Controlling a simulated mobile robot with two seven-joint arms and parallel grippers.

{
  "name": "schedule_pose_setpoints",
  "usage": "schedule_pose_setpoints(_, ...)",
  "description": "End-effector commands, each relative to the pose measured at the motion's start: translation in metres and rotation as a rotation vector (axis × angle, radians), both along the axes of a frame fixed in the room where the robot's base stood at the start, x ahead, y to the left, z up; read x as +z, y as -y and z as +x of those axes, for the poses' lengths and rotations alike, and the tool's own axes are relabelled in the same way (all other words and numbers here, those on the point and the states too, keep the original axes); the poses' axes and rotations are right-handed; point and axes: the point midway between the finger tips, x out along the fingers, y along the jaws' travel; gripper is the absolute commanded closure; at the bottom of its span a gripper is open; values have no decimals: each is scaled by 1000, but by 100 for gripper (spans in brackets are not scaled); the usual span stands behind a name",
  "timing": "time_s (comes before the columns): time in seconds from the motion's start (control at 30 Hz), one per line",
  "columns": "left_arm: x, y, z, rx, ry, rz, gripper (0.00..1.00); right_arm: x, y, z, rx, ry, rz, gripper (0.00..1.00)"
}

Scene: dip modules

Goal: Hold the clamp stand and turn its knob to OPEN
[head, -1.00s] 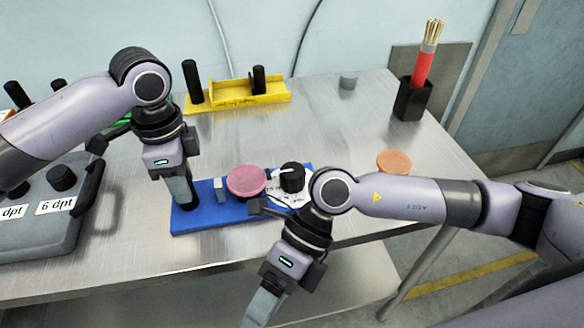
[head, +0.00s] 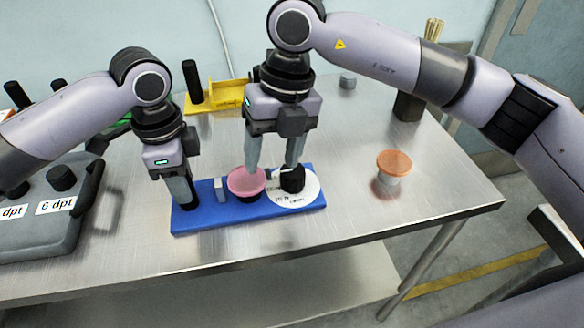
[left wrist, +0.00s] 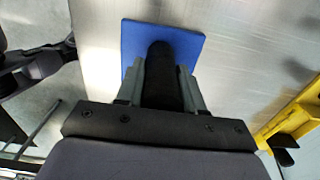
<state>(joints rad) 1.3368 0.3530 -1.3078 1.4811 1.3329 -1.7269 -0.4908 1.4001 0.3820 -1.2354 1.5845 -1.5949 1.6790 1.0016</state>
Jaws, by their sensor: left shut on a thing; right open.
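The clamp stand is a blue base (head: 235,221) with a black post at its left end, a pink disc (head: 246,182), a small grey block and a black knob (head: 293,178) on a white marked dial (head: 300,194). My left gripper (head: 186,203) is shut on the black post, which also shows between its fingers in the left wrist view (left wrist: 162,75). My right gripper (head: 272,166) is open and points down above the stand. Its right finger overlaps the knob and its left finger overlaps the pink disc in the picture. Contact cannot be told. The dial's marks are too small to read.
A yellow tray (head: 232,95) with a black post stands behind. An orange-topped piece (head: 394,164) stands to the right, with a black cup (head: 409,105) behind it. A grey case (head: 50,220) with labels is at the left. The table front is clear.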

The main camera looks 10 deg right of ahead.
Motion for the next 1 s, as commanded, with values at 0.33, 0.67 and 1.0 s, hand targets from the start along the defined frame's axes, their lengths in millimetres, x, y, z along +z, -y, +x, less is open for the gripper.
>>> schedule_pose_setpoints(0.33,0,0,0,0,0,0,100,35,31,28,353,93,-163,41)
schedule_pose_setpoints(0.67,0,0,0,0,0,0,100,20,37,31,413,97,-188,41)
schedule_pose_setpoints(1.0,0,0,0,0,-1,0,100,-47,37,31,411,96,-186,41)
